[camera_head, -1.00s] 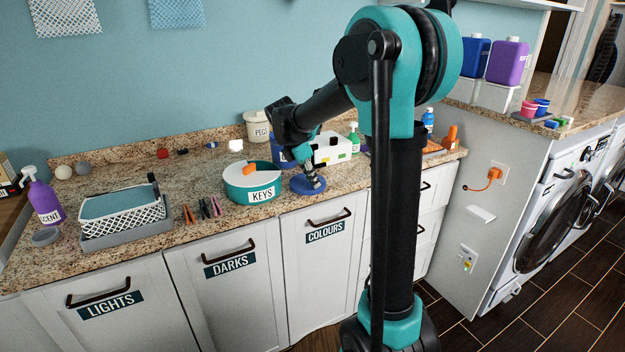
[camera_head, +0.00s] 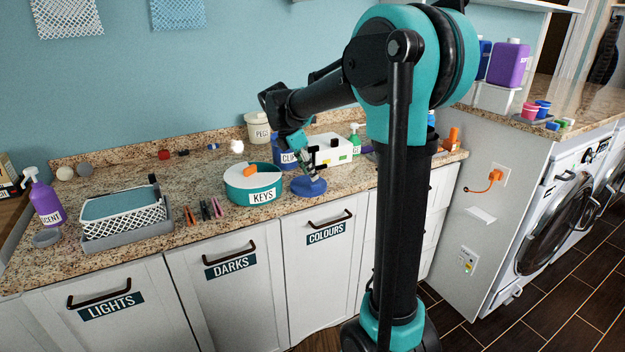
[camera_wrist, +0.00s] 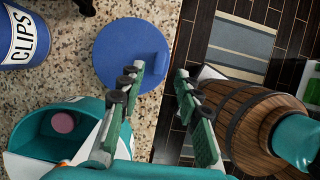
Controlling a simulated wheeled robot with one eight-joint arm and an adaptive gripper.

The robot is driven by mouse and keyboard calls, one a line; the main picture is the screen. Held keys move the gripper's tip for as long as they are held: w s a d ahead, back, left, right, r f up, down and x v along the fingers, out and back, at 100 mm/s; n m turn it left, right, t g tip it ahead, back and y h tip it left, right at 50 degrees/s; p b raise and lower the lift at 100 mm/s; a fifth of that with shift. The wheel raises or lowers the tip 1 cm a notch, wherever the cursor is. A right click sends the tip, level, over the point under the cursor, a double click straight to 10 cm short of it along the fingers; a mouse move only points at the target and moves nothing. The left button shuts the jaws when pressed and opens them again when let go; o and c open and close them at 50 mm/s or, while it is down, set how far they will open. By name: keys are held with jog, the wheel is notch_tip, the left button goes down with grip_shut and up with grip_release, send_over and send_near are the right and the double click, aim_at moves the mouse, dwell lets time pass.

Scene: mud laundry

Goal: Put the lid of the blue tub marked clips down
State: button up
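The round blue lid (camera_head: 308,187) lies flat on the granite counter near its front edge, right of the teal keys tub. In the wrist view the lid (camera_wrist: 115,45) has a raised grip on its right side. My gripper (camera_head: 313,165) is just above the lid. In the wrist view my gripper (camera_wrist: 157,75) has its fingers apart, with the grip showing in the gap and nothing clamped. The blue tub marked clips (camera_head: 286,159) stands behind the lid, partly hidden by my gripper; the tub (camera_wrist: 22,40) also shows in the wrist view.
The teal keys tub (camera_head: 252,187) stands close left of the lid, its white top partly open. A white box (camera_head: 333,148) and the pegs tub (camera_head: 258,127) stand behind. Several clothes pegs (camera_head: 204,210) lie left. The counter drops off just in front of the lid.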

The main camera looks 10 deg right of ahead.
jog(key=w+v, duration=0.1)
jog(key=v, duration=0.6)
jog(key=s+d+f+m+t+y, duration=0.1)
jog(key=s+d+f+m+y, duration=0.1)
jog(key=s+f+m, duration=0.8)
jog(key=s+d+f+m+t+y, duration=0.1)
jog(key=s+d+f+m, duration=0.4)
jog(key=s+f+m, duration=0.6)
jog(key=s+f+y, duration=0.1)
jog(key=s+f, duration=0.2)
jog(key=s, duration=0.2)
jog(key=shift+d+m+t, duration=0.25)
jog(key=shift+m+t, duration=0.05)
jog(key=shift+t, duration=0.1)
